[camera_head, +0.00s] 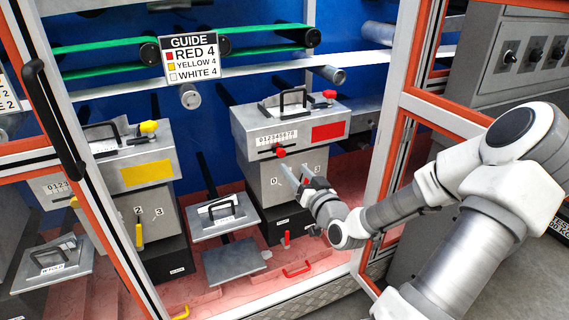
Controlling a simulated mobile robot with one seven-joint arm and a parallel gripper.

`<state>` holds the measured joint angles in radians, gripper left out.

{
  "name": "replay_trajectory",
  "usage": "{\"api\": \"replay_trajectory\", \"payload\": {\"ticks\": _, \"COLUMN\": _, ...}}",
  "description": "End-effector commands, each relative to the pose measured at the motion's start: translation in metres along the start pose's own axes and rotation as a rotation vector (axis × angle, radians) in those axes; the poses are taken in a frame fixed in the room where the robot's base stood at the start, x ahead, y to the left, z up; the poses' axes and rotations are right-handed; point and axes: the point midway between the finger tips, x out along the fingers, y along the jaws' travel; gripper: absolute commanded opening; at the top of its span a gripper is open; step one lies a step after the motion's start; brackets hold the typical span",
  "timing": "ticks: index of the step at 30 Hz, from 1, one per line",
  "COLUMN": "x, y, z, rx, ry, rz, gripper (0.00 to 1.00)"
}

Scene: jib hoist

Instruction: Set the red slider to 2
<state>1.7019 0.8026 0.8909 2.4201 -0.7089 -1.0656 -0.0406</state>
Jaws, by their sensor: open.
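The red slider (281,152) is a small red knob on the front of the grey box with the red panel (328,132). It sits in a slot under a number scale (277,137), roughly below the middle digits; the exact number is too small to tell. My gripper (294,173) is open and empty. In the picture its fingers are just below and right of the red slider, in front of the lower grey block (262,184). They look apart from the knob, and I cannot tell the depth gap.
A guide sign (190,57) reads red 4, yellow 4, white 4. A red knob (329,95) and black handle (294,99) top the box. The yellow-panel box (147,173) stands left. Orange-edged frame posts (394,110) flank the opening. A red floor handle (298,270) lies below.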

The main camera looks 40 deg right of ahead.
Motion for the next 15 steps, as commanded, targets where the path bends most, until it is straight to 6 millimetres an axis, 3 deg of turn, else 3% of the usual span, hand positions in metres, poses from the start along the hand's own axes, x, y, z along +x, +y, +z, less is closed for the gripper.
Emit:
{"api": "replay_trajectory", "payload": {"ticks": 6, "x": 0.045, "y": 0.000, "z": 0.001, "rx": 0.002, "ry": 0.001, "rz": -0.002, "gripper": 0.62}}
{"api": "replay_trajectory", "payload": {"ticks": 15, "x": 0.076, "y": 0.000, "z": 0.000, "rx": 0.002, "ry": 0.000, "rz": 0.001, "gripper": 0.62}}
